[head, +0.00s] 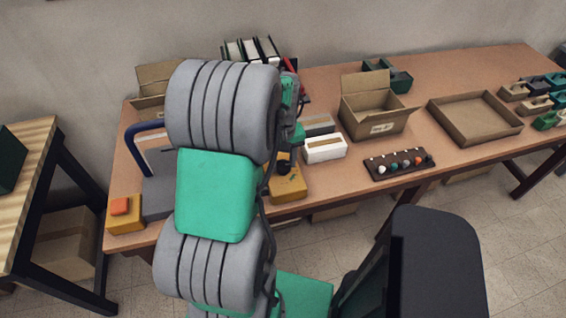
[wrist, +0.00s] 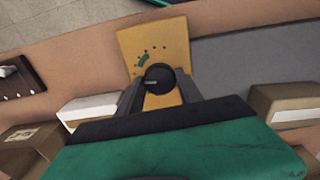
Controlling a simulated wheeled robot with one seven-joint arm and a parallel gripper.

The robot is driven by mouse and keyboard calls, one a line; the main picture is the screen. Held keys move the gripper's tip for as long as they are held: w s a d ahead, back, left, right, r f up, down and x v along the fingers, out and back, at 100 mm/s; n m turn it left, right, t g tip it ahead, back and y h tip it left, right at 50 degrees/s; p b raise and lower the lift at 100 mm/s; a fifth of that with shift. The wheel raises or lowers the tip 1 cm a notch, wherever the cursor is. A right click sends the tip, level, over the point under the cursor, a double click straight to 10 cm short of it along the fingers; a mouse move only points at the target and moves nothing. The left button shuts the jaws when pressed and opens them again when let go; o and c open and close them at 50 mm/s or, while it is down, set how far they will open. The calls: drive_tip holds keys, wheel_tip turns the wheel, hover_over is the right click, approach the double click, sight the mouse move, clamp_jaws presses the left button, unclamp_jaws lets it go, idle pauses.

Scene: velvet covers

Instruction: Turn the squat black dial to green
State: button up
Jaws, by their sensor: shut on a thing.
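The squat black dial (wrist: 161,76) sits on a yellow box (wrist: 165,40). In the wrist view my gripper (wrist: 160,87) has one finger on each side of the dial and is shut on it. A pale pointer line on the dial points left. A green mark (wrist: 142,60) lies on the box up and left of the dial, with small dark dots around it. The pointer appears to be off the green mark. In the head view the yellow box (head: 288,188) is at the table's front edge, and my arm hides much of the gripper.
A white box (head: 325,148) stands close right of the yellow box. An open carton (head: 373,124), a dark strip of coloured knobs (head: 399,164) and a shallow tray (head: 474,118) lie further right.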

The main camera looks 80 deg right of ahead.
sight(284, 165)
drive_tip(key=m, duration=0.4)
drive_tip(key=shift+m, duration=0.3)
drive_tip(key=shift+r+m+b, duration=0.1)
drive_tip(key=shift+m+b, duration=0.25)
drive_tip(key=shift+m, duration=1.25)
drive_tip(key=shift+d, duration=0.1)
drive_tip(key=o, duration=1.4)
wheel_tip(284, 165, up, 8)
drive_tip(key=shift+s+f+b, duration=0.1)
drive_tip(key=shift+b, duration=0.35)
